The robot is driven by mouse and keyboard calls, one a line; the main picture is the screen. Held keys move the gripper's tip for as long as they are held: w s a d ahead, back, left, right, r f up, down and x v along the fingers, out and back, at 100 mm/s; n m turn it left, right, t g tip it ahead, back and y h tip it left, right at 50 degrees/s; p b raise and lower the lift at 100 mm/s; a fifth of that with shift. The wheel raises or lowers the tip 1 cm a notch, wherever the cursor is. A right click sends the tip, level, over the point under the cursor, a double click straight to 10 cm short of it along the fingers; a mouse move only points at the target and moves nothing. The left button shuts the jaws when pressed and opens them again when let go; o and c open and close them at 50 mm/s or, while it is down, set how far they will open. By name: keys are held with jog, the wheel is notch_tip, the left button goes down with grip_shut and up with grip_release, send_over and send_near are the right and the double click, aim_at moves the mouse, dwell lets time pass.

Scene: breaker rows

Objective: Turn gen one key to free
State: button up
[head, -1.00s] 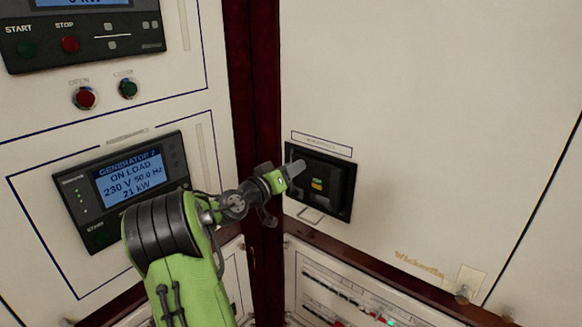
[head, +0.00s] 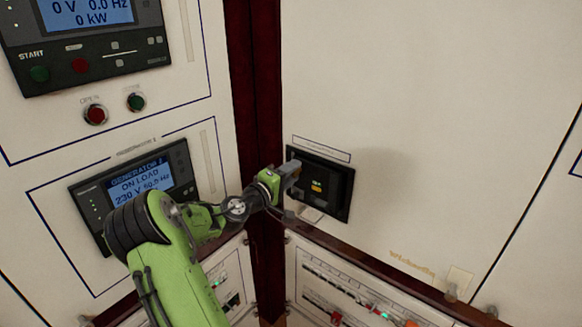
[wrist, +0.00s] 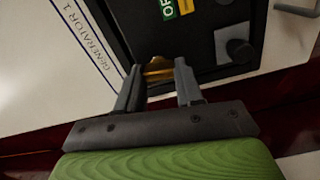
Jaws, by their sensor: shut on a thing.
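The generator 1 breaker is a black unit (head: 330,184) set in the cream panel on the right in the head view. In the wrist view its black face (wrist: 120,25) fills the upper part, beside a "GENERATOR 1" label. A brass-coloured key (wrist: 158,68) sits at this face between my fingertips. My gripper (wrist: 157,78) is shut on it, and the fingers partly hide it; I cannot tell its turn position. In the head view my gripper (head: 291,174) reaches the breaker's left edge and hides the key. A green label starting "OF" (wrist: 168,10) shows near the key.
A dark knob (wrist: 239,50) and a grey plate lie right of the key. The dark red corner post (head: 256,110) stands close left of my gripper. The generator 2 display (head: 140,188) reads on load; the upper display (head: 88,12) reads 0 V. Breaker rows (head: 350,290) lie below.

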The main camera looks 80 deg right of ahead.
jog(key=shift+n+p, duration=0.45)
jog(key=shift+n, duration=0.25)
jog(key=shift+f+n, duration=0.1)
jog(key=shift+n, duration=0.2)
jog(key=o, duration=1)
jog(key=shift+o, duration=0.2)
jog(key=v, duration=1.6)
jog(key=shift+d, duration=0.1)
